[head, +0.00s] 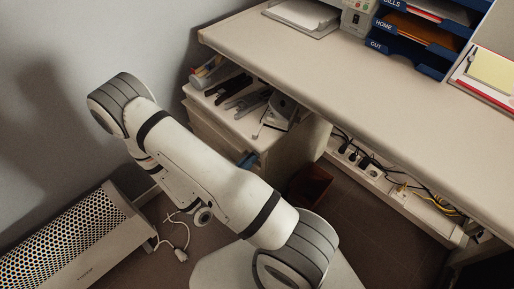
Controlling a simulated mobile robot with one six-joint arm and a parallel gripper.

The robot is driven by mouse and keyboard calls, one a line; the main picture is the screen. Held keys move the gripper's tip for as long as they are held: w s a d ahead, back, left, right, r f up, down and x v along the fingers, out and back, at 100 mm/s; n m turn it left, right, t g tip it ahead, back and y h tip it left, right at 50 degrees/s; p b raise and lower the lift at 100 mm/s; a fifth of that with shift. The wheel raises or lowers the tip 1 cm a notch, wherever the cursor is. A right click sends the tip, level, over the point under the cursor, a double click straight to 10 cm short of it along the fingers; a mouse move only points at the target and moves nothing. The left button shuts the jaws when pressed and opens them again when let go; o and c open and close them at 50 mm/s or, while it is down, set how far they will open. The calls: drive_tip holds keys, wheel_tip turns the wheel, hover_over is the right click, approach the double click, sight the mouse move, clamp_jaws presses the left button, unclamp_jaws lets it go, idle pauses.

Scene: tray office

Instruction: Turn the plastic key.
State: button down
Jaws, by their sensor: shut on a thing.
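A small blue piece (247,160) shows at the front of the drawer cabinet (205,125), just past the upper edge of my arm. It may be the plastic key, but it is too small and too covered to tell. My arm crosses the middle of the head view and hides most of the cabinet front. My gripper is hidden behind my arm, so its hold on anything does not show.
The cabinet top holds dark tools (245,102) and a pale device (281,108). The desk (330,80) overhangs at right, with a power strip (365,165) and cables below. A heater (75,240) stands at lower left, a dark red bin (311,187) under the desk.

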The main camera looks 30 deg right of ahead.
idle(0.3)
drive_tip(key=n+p, duration=0.2)
drive_tip(key=n, duration=0.1)
drive_tip(key=shift+t+y, duration=0.3)
drive_tip(key=shift+r, duration=0.1)
